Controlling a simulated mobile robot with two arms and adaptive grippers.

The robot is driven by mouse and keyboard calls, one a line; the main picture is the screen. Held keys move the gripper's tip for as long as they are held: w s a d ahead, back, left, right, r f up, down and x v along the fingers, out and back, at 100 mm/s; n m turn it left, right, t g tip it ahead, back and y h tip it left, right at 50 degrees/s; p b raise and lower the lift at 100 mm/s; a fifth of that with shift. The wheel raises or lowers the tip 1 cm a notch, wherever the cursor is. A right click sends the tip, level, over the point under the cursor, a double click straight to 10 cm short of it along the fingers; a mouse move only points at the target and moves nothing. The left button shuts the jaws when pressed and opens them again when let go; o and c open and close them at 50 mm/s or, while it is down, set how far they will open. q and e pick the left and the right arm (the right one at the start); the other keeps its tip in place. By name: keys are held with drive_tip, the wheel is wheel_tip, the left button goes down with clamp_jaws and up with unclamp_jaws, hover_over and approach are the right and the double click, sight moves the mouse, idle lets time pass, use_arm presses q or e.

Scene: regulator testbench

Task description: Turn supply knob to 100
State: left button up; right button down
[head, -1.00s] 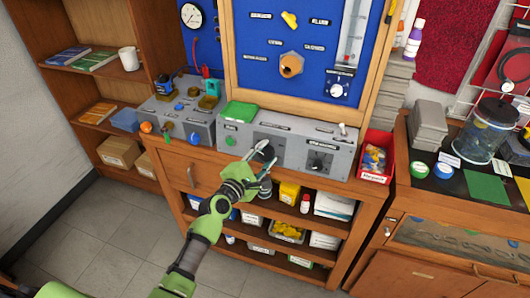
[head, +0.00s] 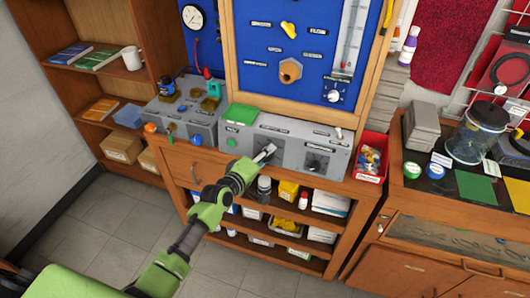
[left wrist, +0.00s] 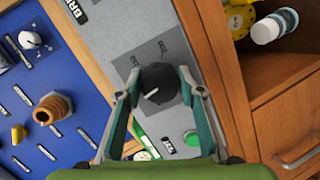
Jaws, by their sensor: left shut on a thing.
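A black round knob (left wrist: 157,83) with a pale pointer mark sits on a dark square dial plate on the grey control box (head: 290,146). In the left wrist view it lies between the two fingertips of my left gripper (left wrist: 156,88), which is shut on it. In the head view my left gripper (head: 266,152) is at the box's front face and hides this knob. A second dark knob (head: 315,163) is on the same box, farther right. My right gripper is not in view.
A blue panel (head: 262,75) with a brass fitting (head: 290,70) rises behind the box. A red bin (head: 371,157) stands to the right. Bottles and boxes fill the shelves below.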

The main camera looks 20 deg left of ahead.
use_arm(q)
drive_tip(key=shift+m+p, duration=0.6)
drive_tip(key=shift+m, duration=0.3)
drive_tip(key=shift+f, duration=0.15)
drive_tip(key=o, duration=1.1)
drive_tip(key=shift+s, duration=0.1)
drive_tip(key=v, duration=1.2)
drive_tip(key=shift+d+r, duration=0.2)
drive_tip(key=shift+r, duration=0.05)
drive_tip(key=shift+f, duration=0.1)
